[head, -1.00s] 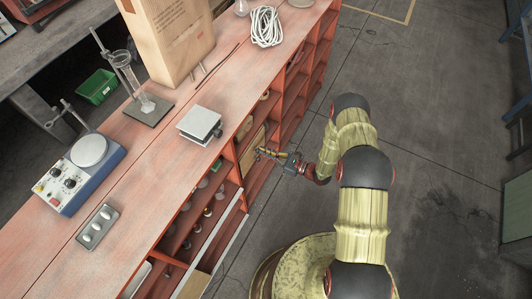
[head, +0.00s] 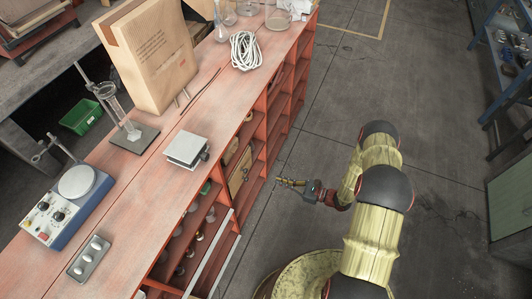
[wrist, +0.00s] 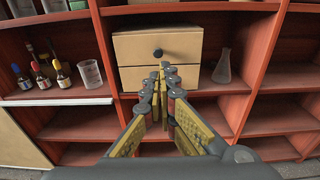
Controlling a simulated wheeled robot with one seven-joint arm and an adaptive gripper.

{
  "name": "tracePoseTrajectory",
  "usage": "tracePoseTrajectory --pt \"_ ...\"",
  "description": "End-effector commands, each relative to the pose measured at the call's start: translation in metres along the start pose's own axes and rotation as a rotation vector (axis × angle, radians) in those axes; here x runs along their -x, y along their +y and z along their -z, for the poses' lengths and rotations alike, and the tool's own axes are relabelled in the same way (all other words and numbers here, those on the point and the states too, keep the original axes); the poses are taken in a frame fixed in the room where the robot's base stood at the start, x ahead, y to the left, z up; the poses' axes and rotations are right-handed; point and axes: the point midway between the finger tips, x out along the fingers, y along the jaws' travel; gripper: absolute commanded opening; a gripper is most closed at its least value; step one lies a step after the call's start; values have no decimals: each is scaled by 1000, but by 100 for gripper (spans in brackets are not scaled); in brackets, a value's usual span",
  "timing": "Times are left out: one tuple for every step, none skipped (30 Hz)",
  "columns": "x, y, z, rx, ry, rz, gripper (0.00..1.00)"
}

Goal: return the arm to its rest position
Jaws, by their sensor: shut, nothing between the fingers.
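My gripper (head: 281,181) is out over the floor in front of the red bench's open shelves, pointing toward them. In the wrist view my gripper (wrist: 165,72) has its two fingers together at the tips with nothing between them. Behind the tips a small wooden drawer box (wrist: 180,45) with a dark knob stands in a shelf compartment, its drawers closed. The gripper is apart from the box and the shelves. My arm bends above the floor to the right of the bench.
The bench (head: 145,185) bears a grey plate stand (head: 187,150), a stirrer (head: 70,205), a cardboard box (head: 155,55) and a coiled white cord (head: 244,50). Shelves hold dropper bottles (wrist: 63,74), a beaker (wrist: 90,73) and a flask (wrist: 222,66). Floor (head: 350,100) beside the bench is clear.

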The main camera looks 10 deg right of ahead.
Motion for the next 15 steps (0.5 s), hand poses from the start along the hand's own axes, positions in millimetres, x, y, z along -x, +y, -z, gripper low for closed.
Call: tracePoseTrajectory --pt "1 0 0 0 0 0 0" --pt "1 0 0 0 0 0 0" --pt "1 0 0 0 0 0 0" --pt "1 0 0 0 0 0 0" --pt "1 0 0 0 0 0 0" --pt "1 0 0 -2 0 0 0" --pt "1 0 1 -4 4 0 0" --pt "1 1 4 -7 12 -2 0" --pt "1 5 7 -10 24 -18 0" --pt "1 10 10 -12 35 -36 0" --pt "1 17 12 -17 43 -56 0" --pt "2 28 14 -25 54 -84 0" --pt "3 37 17 -32 63 -106 0" --pt "4 47 18 -39 71 -131 0" --pt "6 61 20 -47 84 -167 0"
